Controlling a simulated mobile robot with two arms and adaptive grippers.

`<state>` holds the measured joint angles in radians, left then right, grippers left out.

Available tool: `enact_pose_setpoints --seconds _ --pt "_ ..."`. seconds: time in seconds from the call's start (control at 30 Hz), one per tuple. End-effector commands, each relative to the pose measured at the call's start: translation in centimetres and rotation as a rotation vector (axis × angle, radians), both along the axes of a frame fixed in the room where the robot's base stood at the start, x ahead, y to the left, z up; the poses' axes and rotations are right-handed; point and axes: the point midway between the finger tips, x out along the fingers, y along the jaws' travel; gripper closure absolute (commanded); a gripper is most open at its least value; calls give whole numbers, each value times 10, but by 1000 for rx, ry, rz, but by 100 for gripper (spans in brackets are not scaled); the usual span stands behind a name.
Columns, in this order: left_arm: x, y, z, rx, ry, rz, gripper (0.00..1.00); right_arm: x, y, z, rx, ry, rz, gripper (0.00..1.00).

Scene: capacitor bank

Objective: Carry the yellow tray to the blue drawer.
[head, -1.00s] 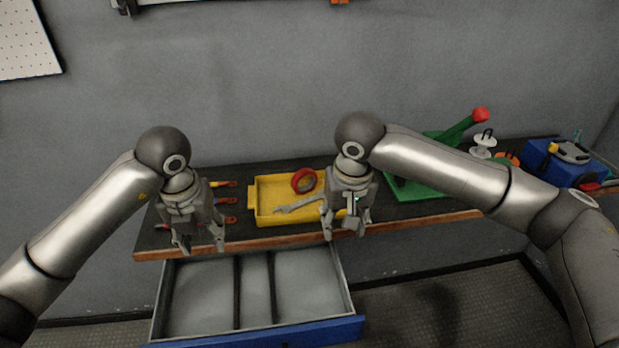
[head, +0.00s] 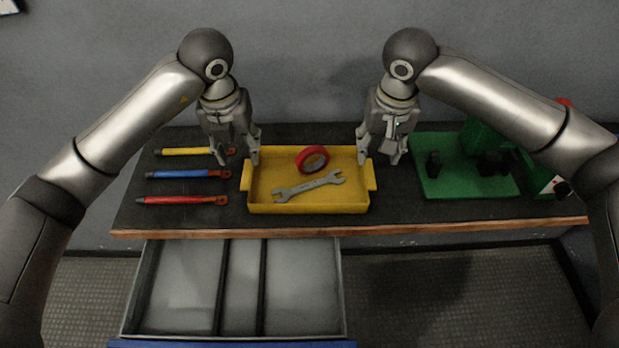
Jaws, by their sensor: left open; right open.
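The yellow tray (head: 308,207) sits on the dark workbench, with a handle at its left and right ends. A red tape ring (head: 313,159) and a grey wrench (head: 309,187) lie in it. My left gripper (head: 236,160) is open and empty at the tray's left end. My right gripper (head: 378,160) is open and empty at its right end. I cannot tell whether either touches the tray. The blue drawer (head: 240,290) is pulled open below the bench. It has dividers, looks empty, and its blue front (head: 232,344) is at the bottom edge.
Screwdriver-like tools with yellow, blue (head: 187,174) and red (head: 183,200) handles lie left of the tray. A green tool base (head: 465,180) stands to its right, partly behind my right arm. The bench's wooden front edge (head: 300,231) lies between tray and drawer.

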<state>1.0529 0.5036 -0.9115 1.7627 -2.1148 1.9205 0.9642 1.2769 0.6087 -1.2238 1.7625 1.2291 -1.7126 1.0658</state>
Motion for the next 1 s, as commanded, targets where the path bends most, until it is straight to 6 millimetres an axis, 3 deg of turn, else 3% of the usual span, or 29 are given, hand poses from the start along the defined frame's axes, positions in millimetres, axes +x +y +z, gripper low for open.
enact_pose_setpoints --seconds 0.17,0.6,1.0 --pt "2 0 -19 1 5 1 54 2 0 -19 -2 4 0 54" --pt "13 0 -91 1 3 0 54 13 0 -91 -1 3 -1 54" --pt "16 0 -106 1 1 0 54 16 0 -106 -1 1 0 54"
